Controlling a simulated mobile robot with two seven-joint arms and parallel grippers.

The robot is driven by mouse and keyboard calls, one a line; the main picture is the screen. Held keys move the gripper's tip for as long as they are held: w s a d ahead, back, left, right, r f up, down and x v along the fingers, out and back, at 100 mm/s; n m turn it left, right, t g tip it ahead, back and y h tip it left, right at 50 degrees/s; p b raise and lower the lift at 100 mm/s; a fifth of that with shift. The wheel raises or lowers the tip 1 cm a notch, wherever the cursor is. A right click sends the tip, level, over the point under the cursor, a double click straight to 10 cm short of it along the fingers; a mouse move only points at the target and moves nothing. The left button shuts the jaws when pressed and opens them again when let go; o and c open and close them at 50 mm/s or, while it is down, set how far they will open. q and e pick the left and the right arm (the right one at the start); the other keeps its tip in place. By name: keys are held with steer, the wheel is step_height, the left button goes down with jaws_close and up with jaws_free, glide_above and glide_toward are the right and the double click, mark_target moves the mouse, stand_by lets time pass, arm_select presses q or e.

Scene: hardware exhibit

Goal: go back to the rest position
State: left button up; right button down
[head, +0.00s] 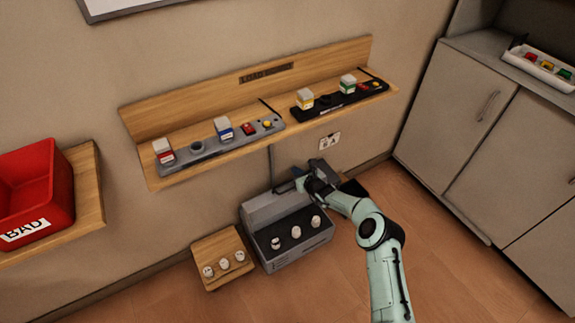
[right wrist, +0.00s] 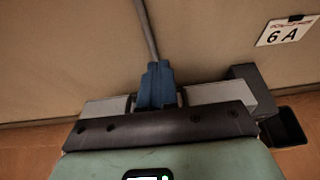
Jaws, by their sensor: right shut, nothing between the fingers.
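My right gripper (head: 286,187) is above the back right part of the grey box (head: 262,207), close to the wall. It also shows in the right wrist view, where its blue fingers (right wrist: 157,80) are together with nothing between them. A grey cable (right wrist: 146,28) runs down the wall behind the fingertips in that view. My right arm reaches in from the lower right of the head view. My left gripper is not in view.
A wooden shelf (head: 174,182) above the box holds a grey strip and a black strip (head: 320,107) with small blocks. A wall plate (head: 329,140) is near my wrist. A red bin (head: 36,185) is at left, grey cabinets (head: 500,140) at right.

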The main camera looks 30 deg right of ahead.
steer(key=s+a+f+n+g+y+p, duration=0.25)
steer(key=s+a+f+n+g, duration=0.2)
steer(key=s+a+n, duration=0.45)
steer(key=s+a+f+n+g+y+p, duration=0.1)
steer(key=s+a+f+n+g+p, duration=0.35)
steer(key=s+a, duration=0.7)
arm_select(q)
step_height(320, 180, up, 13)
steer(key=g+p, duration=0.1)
steer(key=p, duration=0.5)
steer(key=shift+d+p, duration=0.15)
steer(key=shift+p, duration=0.25)
arm_select(e)
steer(key=s+a+r+n+g, duration=0.1)
steer(key=s+r+n, duration=0.3)
steer(key=s, duration=0.6)
steer(key=s+a+r+n+g, duration=0.2)
steer(key=s+r+n, duration=0.2)
steer(key=s+n, duration=0.4)
steer(key=s+a+r+n+g, duration=0.1)
steer(key=s+r+n, duration=0.3)
steer(key=s, duration=0.8)
steer(key=shift+s+a+n+g+h, duration=0.15)
steer(key=shift+s+n+g+h, duration=0.15)
steer(key=shift+n+g, duration=0.6)
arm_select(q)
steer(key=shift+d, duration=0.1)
